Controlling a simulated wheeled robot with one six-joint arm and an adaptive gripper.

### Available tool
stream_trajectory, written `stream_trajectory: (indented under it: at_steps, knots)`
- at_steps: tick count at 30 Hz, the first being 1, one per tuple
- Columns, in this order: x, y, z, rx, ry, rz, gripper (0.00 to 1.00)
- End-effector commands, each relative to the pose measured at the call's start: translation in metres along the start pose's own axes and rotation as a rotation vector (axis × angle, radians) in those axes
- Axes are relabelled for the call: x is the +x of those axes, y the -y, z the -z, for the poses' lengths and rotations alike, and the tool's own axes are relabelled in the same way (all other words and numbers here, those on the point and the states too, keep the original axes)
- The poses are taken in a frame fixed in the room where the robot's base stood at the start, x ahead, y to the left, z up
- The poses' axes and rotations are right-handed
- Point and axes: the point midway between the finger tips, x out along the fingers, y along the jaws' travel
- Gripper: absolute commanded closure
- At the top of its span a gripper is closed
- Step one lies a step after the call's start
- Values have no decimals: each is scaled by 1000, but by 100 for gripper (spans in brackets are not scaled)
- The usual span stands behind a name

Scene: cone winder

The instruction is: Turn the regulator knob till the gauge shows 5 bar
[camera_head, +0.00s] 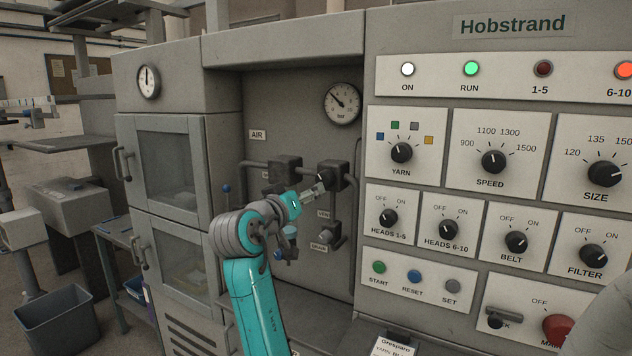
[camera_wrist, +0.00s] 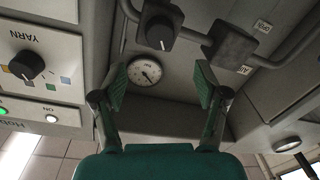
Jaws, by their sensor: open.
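The round white pressure gauge (camera_head: 342,103) is on the grey panel, above the pipework. Its needle points to the upper left in the head view; I cannot read the exact value. It also shows in the wrist view (camera_wrist: 145,73), upside down. The dark regulator knob (camera_head: 323,179) sits on a black block on the pipe below the gauge, partly covered by my gripper. In the wrist view the knob (camera_wrist: 160,33) lies beyond the fingertips, between their lines. My gripper (camera_wrist: 160,68) is open and empty; in the head view it (camera_head: 316,191) is close to the knob. Contact cannot be told.
A second black block (camera_head: 285,172) is on the pipe to the left, below the AIR label (camera_head: 257,135). A valve (camera_head: 330,236) is below the regulator. The control panel with the YARN knob (camera_head: 401,152) is to the right. Glass-doored cabinets (camera_head: 167,165) are to the left.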

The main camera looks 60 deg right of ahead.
Motion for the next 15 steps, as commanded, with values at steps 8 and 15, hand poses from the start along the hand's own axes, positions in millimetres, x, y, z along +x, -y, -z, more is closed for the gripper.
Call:
stream_trajectory:
  at_steps: [8,15]
  knots:
    - [29,-2,1,0,2,-5,27]
    - [72,-2,1,1,2,-4,27]
